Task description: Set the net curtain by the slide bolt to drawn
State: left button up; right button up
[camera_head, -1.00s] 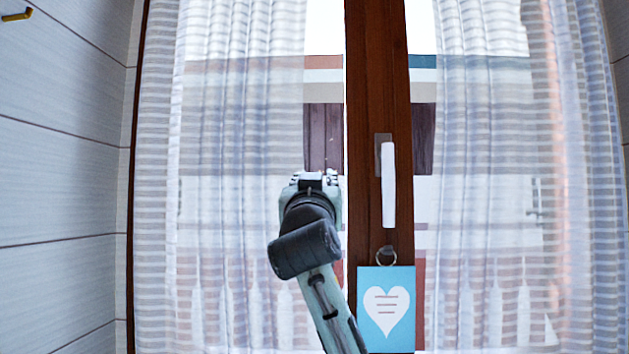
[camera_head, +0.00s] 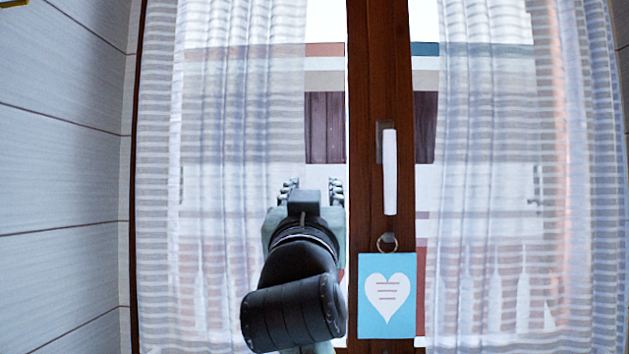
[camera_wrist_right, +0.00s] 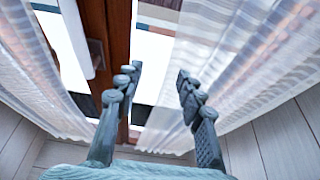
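A sheer striped net curtain (camera_head: 225,150) hangs on the left half of the window, with its inner edge short of the brown window frame (camera_head: 380,60). A second net curtain (camera_head: 490,150) hangs on the right half. I cannot make out a slide bolt clearly enough to tell which curtain is by it. My right gripper (camera_head: 312,188) is open at the left curtain's inner edge. In the right wrist view the right gripper's fingers (camera_wrist_right: 157,80) stand apart. The left curtain (camera_wrist_right: 235,55) lies behind and beside one finger, with no cloth clearly gripped. My left gripper is out of view.
A white window handle (camera_head: 390,172) sits on the brown frame, right of my gripper. A blue card with a white heart (camera_head: 387,318) hangs from a ring below it. A pale plank wall (camera_head: 60,180) stands at the left, with a yellow hook (camera_head: 14,3) high up.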

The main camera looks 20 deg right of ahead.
jog(key=shift+s+a+f, duration=0.1)
jog(key=shift+s+f, duration=0.05)
jog(key=shift+s, duration=0.2)
